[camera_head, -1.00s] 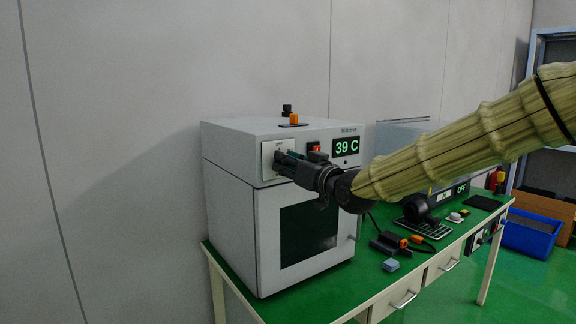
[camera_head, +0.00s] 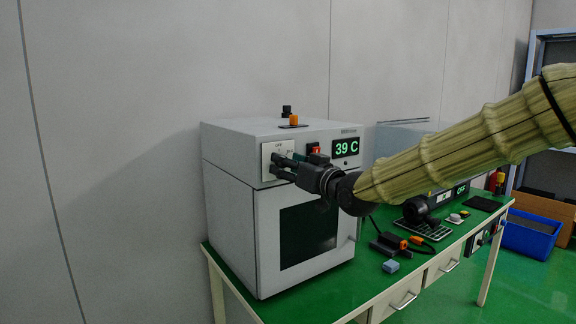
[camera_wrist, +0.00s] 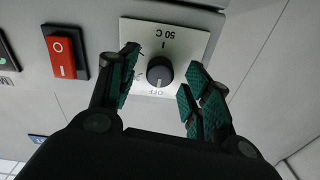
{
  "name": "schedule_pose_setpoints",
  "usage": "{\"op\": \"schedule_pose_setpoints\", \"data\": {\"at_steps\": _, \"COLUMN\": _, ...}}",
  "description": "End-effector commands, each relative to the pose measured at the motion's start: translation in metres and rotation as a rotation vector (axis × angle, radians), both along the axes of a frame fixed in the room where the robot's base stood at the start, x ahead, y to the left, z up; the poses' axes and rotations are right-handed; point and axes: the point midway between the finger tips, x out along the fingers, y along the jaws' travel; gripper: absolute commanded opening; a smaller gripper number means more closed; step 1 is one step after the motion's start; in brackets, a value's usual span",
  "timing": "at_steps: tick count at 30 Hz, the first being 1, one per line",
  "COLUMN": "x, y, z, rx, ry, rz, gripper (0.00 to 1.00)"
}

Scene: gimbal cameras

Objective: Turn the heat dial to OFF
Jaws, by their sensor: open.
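The heat dial (camera_wrist: 160,72) is a small round black knob on a white plate (camera_wrist: 195,42) on the oven front. In the wrist view the plate appears upside down, with "50 C" above the dial and "OFF" below it. I cannot tell for sure where the dial points. My gripper (camera_wrist: 163,62) is open, with one green-padded finger on each side of the dial and visible gaps between them. In the head view my gripper (camera_head: 274,166) is at the plate (camera_head: 267,150), and its fingers hide the dial.
A red rocker switch (camera_wrist: 62,58) sits beside the plate. The oven (camera_head: 230,215) has a green "39 C" display (camera_head: 346,148) and stands on a green bench (camera_head: 340,290).

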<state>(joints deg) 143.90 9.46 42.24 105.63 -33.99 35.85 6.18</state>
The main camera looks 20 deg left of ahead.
Motion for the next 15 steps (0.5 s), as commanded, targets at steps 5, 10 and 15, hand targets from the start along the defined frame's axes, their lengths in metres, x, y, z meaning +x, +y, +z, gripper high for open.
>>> {"op": "schedule_pose_setpoints", "data": {"at_steps": 5, "x": -0.014, "y": -0.021, "z": 0.000, "rx": 0.002, "ry": 0.000, "rz": -0.001, "gripper": 0.49}}
{"op": "schedule_pose_setpoints", "data": {"at_steps": 10, "x": -0.034, "y": -0.046, "z": -0.001, "rx": 0.001, "ry": 0.000, "rz": -0.001, "gripper": 0.49}}
{"op": "schedule_pose_setpoints", "data": {"at_steps": 15, "x": -0.051, "y": -0.070, "z": -0.003, "rx": 0.003, "ry": 0.001, "rz": -0.002, "gripper": 0.49}}
